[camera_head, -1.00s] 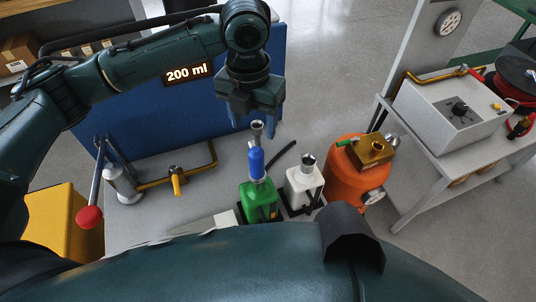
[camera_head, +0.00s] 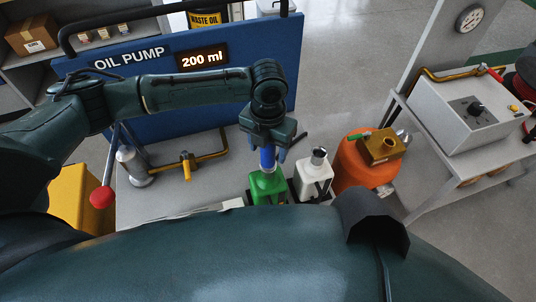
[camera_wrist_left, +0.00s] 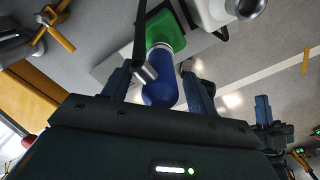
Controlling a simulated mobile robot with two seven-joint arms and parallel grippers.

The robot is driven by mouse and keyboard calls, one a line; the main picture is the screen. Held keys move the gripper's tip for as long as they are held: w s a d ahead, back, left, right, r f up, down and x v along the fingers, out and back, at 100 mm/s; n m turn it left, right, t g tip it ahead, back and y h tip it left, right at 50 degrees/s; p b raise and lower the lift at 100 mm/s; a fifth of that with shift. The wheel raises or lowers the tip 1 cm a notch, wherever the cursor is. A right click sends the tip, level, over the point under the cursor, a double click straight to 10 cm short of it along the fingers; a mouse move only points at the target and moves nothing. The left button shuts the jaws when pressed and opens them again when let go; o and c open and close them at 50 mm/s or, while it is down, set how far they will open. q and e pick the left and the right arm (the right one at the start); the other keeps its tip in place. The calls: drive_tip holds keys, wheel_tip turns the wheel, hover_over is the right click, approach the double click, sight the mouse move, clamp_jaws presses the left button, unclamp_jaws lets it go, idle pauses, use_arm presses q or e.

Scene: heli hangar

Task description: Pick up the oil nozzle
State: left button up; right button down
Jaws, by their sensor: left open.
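The oil nozzle, a blue cylinder (camera_head: 267,159) with a metal end, stands on the green can (camera_head: 268,187). In the left wrist view the blue body (camera_wrist_left: 160,90) lies between my left fingers, and the green can (camera_wrist_left: 165,29) is beyond it. My left gripper (camera_head: 266,154) is open, with one finger on each side of the nozzle; it also shows in the left wrist view (camera_wrist_left: 158,82). Contact cannot be made out. The gripper hides the nozzle's upper end in the head view. A dark gripper-like part, probably my right gripper (camera_wrist_left: 270,125), shows small at the wrist view's right.
A white can (camera_head: 313,177) with a metal neck stands just right of the green can. An orange drum (camera_head: 362,168) with a brass block is farther right. A bent brass pipe (camera_head: 205,158) and red-knobbed lever (camera_head: 102,197) are left. The blue pump panel (camera_head: 150,112) stands behind.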

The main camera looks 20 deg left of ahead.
use_arm(q)
drive_tip(key=shift+f, duration=0.35)
drive_tip(key=shift+c, duration=0.4)
clamp_jaws()
